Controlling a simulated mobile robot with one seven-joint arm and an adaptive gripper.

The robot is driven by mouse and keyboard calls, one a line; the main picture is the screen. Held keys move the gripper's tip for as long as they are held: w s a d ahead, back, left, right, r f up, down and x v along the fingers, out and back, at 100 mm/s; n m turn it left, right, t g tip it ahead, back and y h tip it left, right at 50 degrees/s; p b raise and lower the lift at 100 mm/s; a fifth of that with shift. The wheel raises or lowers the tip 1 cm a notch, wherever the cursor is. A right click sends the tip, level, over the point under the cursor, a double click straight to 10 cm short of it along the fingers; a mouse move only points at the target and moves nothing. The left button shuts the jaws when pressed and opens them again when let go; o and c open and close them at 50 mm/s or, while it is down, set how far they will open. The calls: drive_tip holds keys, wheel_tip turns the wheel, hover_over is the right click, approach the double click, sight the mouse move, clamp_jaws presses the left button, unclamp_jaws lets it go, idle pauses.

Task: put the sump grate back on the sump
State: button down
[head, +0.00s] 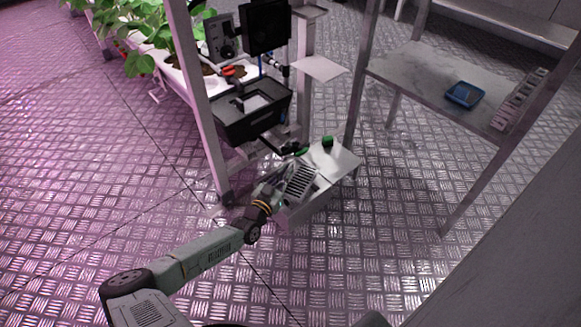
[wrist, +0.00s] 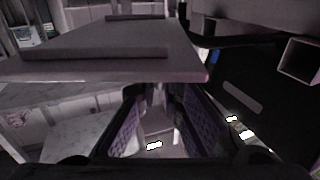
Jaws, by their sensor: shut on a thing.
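My arm reaches from the lower left to a low pale box (head: 342,160) beside the rack leg. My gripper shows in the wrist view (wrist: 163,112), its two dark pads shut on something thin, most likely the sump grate. A dark slotted panel (head: 300,180) shows at the end of my arm in the head view. A black open tub (head: 232,133), possibly the sump, sits on the rack's lower part with something pale inside.
A flat grey panel (wrist: 90,70) fills the upper left of the wrist view, close to my fingers. A green item (head: 327,142) stands on the low box. A bench (head: 420,70) at the right holds a blue tray (head: 464,95). The floor at left is clear.

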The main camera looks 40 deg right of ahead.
drive_tip(key=shift+w+d+r, duration=0.1)
drive_tip(key=shift+w+d, duration=0.05)
drive_tip(key=shift+d, duration=0.05)
drive_tip(key=shift+w+d, duration=0.1)
drive_tip(key=shift+d, duration=0.05)
drive_tip(key=shift+d+f, duration=0.1)
drive_tip(key=shift+f, duration=0.2)
drive_tip(key=shift+f+b, duration=1.2)
drive_tip(key=shift+f, duration=1.85)
drive_tip(key=shift+f+b, duration=0.35)
drive_tip(key=shift+b, duration=0.05)
drive_tip(key=c, duration=1.7)
unclamp_jaws()
drive_tip(key=shift+o, duration=0.2)
